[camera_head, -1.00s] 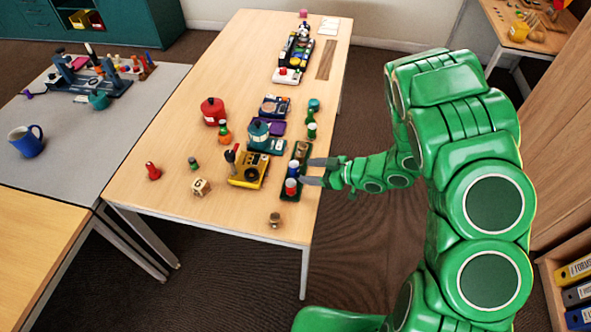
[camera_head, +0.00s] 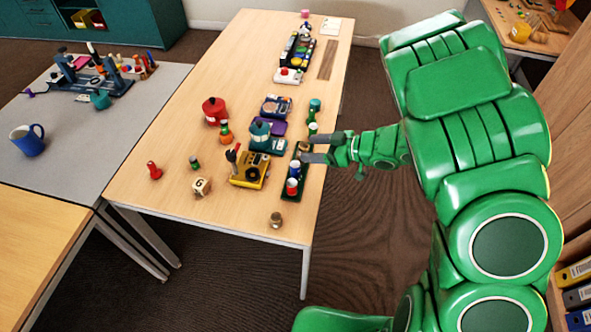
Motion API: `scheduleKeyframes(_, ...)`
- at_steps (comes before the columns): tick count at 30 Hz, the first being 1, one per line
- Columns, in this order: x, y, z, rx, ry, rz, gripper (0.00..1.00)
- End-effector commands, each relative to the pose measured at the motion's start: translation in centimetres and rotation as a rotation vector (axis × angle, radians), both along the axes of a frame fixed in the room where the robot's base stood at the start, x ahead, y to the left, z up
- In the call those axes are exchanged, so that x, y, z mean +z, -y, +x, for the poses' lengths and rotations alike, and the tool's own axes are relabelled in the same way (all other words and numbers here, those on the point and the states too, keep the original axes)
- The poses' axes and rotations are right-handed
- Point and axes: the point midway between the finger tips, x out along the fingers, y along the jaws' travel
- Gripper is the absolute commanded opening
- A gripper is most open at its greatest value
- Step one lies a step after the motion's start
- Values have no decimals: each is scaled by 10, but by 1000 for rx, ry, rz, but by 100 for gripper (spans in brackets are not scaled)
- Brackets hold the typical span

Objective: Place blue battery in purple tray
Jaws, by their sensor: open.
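A blue battery (camera_head: 294,171) with a pale top stands in a dark green tray (camera_head: 296,197) at the right edge of the wooden table, behind a red battery (camera_head: 291,187). The purple tray (camera_head: 279,127) is partly hidden behind a teal pot-like object (camera_head: 260,131). My gripper (camera_head: 308,147) is open and reaches in from the right over the far end of the green tray. Its fingers point left, near a small brownish item (camera_head: 302,147). The nearer finger is close to the blue battery; whether they touch is not clear.
A green battery-like piece (camera_head: 313,129) stands just beyond my gripper. A small metal knob (camera_head: 275,220) stands near the front.

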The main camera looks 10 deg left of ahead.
Motion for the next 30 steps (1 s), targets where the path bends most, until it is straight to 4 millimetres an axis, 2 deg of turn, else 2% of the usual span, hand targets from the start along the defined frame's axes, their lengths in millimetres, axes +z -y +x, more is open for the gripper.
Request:
scheduleKeyframes(4, 12, 0, 0, 1, 2, 0, 65)
scheduleKeyframes(17, 14, -13, 20, 80, 310, -146, 65)
scheduleKeyframes(30, 25, -32, 49, 319, 863, -472, 65)
